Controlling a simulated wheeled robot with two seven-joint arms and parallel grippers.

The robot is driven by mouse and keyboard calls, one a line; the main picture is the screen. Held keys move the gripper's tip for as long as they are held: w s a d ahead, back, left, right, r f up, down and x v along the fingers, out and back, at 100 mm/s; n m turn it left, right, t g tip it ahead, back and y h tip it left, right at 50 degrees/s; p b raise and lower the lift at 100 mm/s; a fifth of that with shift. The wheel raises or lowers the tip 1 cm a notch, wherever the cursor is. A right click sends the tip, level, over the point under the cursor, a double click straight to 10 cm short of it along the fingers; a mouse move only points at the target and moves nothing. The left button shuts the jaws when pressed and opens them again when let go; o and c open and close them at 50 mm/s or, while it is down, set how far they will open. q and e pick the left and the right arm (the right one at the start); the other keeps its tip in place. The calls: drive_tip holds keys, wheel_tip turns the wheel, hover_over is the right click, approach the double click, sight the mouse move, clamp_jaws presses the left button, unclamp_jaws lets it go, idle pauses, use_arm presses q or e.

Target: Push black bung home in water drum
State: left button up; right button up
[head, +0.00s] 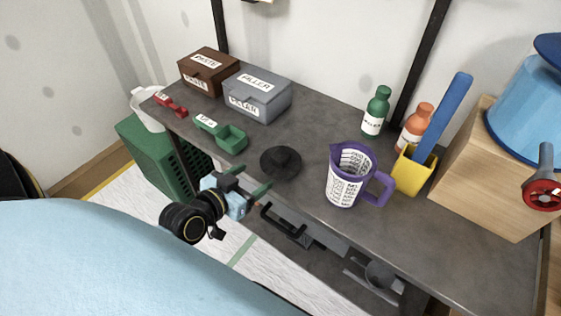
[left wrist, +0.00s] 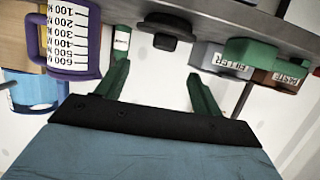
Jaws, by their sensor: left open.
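The black bung (head: 282,160), a wide disc with a raised middle, lies on the grey worktop near its front edge. It also shows in the left wrist view (left wrist: 168,25), which looks upside down. The blue water drum (head: 522,112) stands on a wooden box at the far right, cut off by the picture edge; its opening cannot be made out. My left gripper (head: 254,178) is open and empty, just in front of the worktop edge and short of the bung. Its two green fingers (left wrist: 157,72) are apart, pointing towards the bung. My right gripper is not in view.
A purple-handled measuring jug (head: 345,180) stands right of the bung, with a yellow holder (head: 412,172) and bottles beyond. A drawer handle (head: 283,222) lies below the edge.

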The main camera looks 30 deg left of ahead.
sight(279, 155)
use_arm(q)
drive_tip(key=x, duration=0.4)
drive_tip(key=b+x, duration=0.1)
drive_tip(key=x, duration=0.3)
drive_tip(key=shift+w+a+r, duration=0.1)
drive_tip(key=shift+w+a, duration=0.1)
drive_tip(key=shift+w, duration=0.05)
drive_tip(key=x, duration=0.5)
drive_tip(key=shift+w+a+r+b, duration=0.1)
drive_tip(key=shift+b, duration=0.2)
drive_tip(key=c, duration=1.1)
